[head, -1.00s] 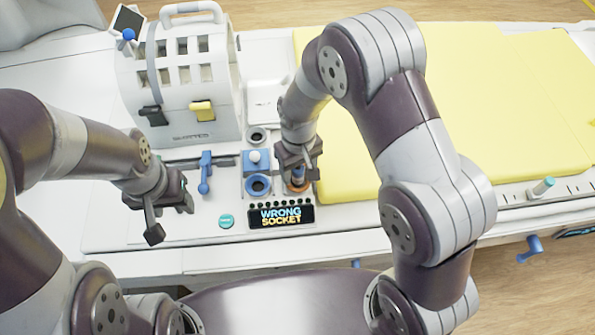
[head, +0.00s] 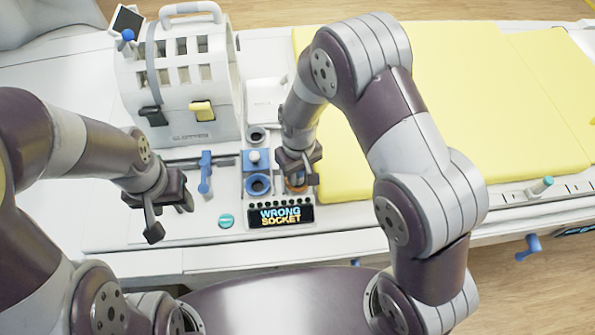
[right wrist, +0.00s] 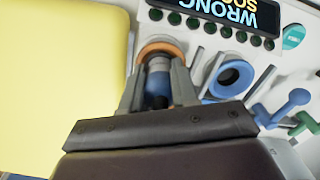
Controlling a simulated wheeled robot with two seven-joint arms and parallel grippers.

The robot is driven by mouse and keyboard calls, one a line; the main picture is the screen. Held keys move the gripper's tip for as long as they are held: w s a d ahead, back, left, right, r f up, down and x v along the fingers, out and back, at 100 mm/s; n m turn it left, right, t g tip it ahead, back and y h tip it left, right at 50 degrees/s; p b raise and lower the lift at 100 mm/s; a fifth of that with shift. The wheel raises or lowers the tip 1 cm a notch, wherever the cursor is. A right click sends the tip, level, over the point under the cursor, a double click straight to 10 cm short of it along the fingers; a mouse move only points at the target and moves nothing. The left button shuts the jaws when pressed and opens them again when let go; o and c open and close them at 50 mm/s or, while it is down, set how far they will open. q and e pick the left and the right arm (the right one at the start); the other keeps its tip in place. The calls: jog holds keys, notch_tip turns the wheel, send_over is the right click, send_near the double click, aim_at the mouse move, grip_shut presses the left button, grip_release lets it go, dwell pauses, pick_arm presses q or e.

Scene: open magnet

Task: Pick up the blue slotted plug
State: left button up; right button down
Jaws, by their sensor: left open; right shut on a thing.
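My right gripper (head: 299,180) is over the orange-ringed socket at the right end of the console. In the right wrist view its two fingers (right wrist: 158,88) are shut on the blue plug (right wrist: 157,84), a blue and grey cylinder. The plug's far end is at the orange ring (right wrist: 162,48); I cannot tell how deep it sits. The plug's slot is not clear. The blue-ringed socket (head: 258,186) is just left of the gripper and looks empty. The console screen (head: 281,216) reads "WRONG SOCKET". My left gripper (head: 172,212) is open and empty, above the white surface at left.
A blue block with a white knob (head: 254,158) and a dark-ringed socket (head: 257,136) stand behind the blue-ringed socket. A blue lever (head: 206,174) and teal button (head: 226,221) are left. A white slotted case (head: 185,85) stands behind. A yellow pad (head: 460,100) lies right.

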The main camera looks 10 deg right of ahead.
notch_tip(320, 180, up, 4)
jog(key=shift+s+d+b, duration=0.1)
jog(key=shift+d+b, duration=0.05)
jog(key=shift+b, duration=0.4)
jog(key=s+d+r+b, duration=0.1)
jog(key=s+d+r, duration=0.5)
jog(key=s+d, duration=0.1)
jog(key=shift+s+d+r+b, duration=0.2)
jog(key=shift+d+r+b, duration=0.2)
jog(key=shift+d, duration=0.35)
notch_tip(320, 180, up, 2)
jog(key=shift+r+p, duration=0.25)
jog(key=shift+p, duration=1)
jog(key=w+a+p, duration=0.2)
jog(key=w+a, duration=0.2)
jog(key=a, duration=0.5)
jog(key=w+a+p, duration=0.2)
jog(key=w+a, duration=0.2)
jog(key=a, duration=0.6)
jog(key=shift+p, duration=0.3)
